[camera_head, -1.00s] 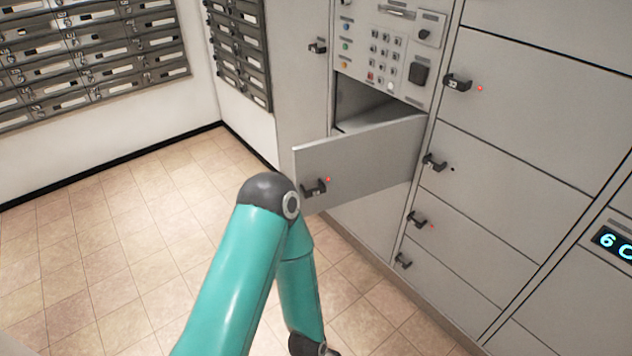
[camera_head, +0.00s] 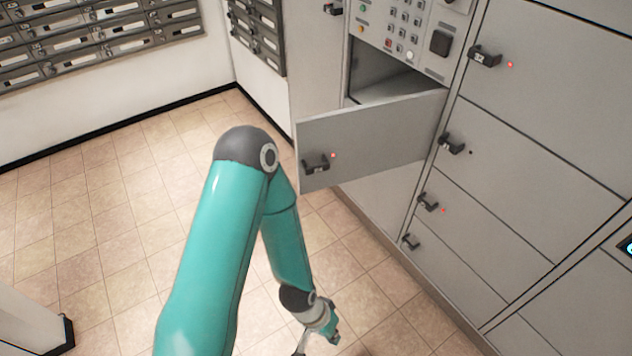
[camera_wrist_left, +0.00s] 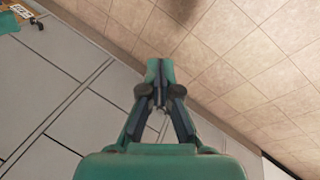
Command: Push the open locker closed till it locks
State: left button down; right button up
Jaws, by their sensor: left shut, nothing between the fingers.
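The open locker door (camera_head: 378,135) is a grey panel with a black handle (camera_head: 316,163) and a small red light. It is hinged at its right edge and swings out from the locker opening (camera_head: 380,78) below the keypad panel. My left gripper (camera_head: 318,338) is low near the picture's bottom, below and apart from the door, over the floor. In the left wrist view the left gripper (camera_wrist_left: 158,75) is shut and empty, with floor and grey locker fronts behind it. My right gripper is not in view.
Closed lockers (camera_head: 540,140) with black handles fill the right side. The keypad panel (camera_head: 405,30) is above the opening. Mailboxes (camera_head: 90,40) hang on the left wall. The tiled floor (camera_head: 100,220) is clear in the middle; a white block (camera_head: 28,325) stands at lower left.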

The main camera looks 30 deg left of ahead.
pick_arm(q)
jog(key=w+a+m+t+y+b, duration=0.1)
jog(key=w+a+m+t+b, duration=0.35)
jog(key=w+b, duration=0.4)
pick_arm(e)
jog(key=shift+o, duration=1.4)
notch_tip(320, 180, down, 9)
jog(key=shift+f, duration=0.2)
pick_arm(q)
jog(key=m+t+y+b, duration=0.6)
jog(key=m+t+b, duration=0.65)
jog(key=b, duration=0.85)
send_near(319, 168)
jog(key=s+d, duration=0.4)
jog(key=s, duration=0.2)
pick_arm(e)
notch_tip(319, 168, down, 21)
pick_arm(q)
jog(key=shift+w+a+r+p, duration=0.1)
jog(key=shift+w+a+p, duration=0.75)
jog(key=shift+w+p, duration=0.95)
jog(key=shift+w+a+r+p, duration=0.1)
jog(key=shift+w+a+p, duration=0.75)
jog(key=shift+w+p, duration=0.9)
jog(key=shift+w+a+p, duration=0.85)
jog(key=shift+w+p, duration=0.35)
jog(key=shift+w, duration=1.05)
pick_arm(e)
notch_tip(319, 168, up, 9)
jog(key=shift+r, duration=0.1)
